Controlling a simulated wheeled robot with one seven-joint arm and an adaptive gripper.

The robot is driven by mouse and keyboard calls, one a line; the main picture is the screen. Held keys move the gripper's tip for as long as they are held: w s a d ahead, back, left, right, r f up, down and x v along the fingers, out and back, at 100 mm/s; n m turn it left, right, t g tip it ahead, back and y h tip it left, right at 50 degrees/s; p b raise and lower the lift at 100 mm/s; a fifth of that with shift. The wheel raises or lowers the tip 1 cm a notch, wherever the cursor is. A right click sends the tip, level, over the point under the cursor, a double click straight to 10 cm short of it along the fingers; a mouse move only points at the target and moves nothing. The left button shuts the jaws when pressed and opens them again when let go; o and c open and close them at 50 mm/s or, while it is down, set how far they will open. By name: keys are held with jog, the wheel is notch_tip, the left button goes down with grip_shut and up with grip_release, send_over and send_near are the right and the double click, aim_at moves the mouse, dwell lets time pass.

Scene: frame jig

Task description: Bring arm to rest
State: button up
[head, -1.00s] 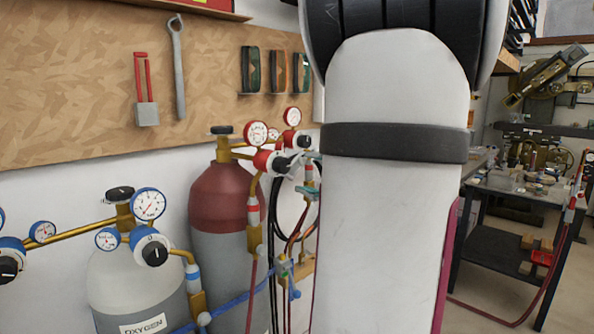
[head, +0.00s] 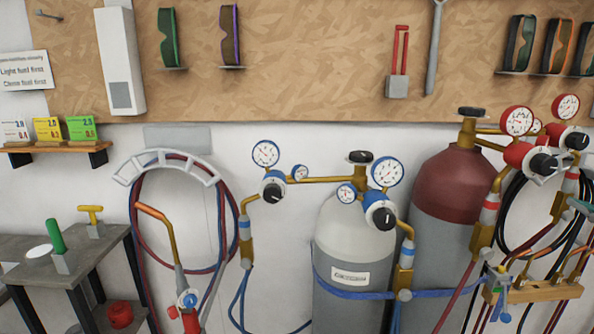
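My gripper is not in the current head view, and no part of my arm shows there. The view faces a wall with two gas cylinders standing against it. The grey and white cylinder (head: 352,230) is in the middle and the dark red and grey cylinder (head: 452,195) is to its right. Both carry brass regulators with dials. What my gripper holds, if anything, cannot be seen.
A hose hanger (head: 170,162) and torch (head: 178,265) are at left. A grey table (head: 70,265) stands at the left edge.

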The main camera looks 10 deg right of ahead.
jog(key=w+a+r+m+g+h+p, duration=0.2)
jog(key=w+r+m+h, duration=0.15)
jog(key=w+m, duration=0.2)
jog(key=w+a+f+m+g+p, duration=0.15)
jog(key=a+m+g, duration=0.3)
jog(key=a, duration=0.55)
jog(key=s+a+f+g+y+p, duration=0.1)
jog(key=s+a+f+g+y, duration=0.1)
jog(key=s+a, duration=0.3)
jog(key=s+a+f+m+g+y+p, duration=0.1)
jog(key=s+a, duration=0.4)
jog(key=a, duration=0.7)
jog(key=s+a+f+m+g+y+p, duration=0.1)
jog(key=s+a+f+g+y, duration=0.2)
jog(key=a, duration=0.6)
jog(key=s+y, duration=0.2)
jog(key=s, duration=0.1)
jog(key=shift+a+f+g+p, duration=0.15)
jog(key=shift+f+g+p, duration=0.2)
jog(key=shift+f, duration=0.05)
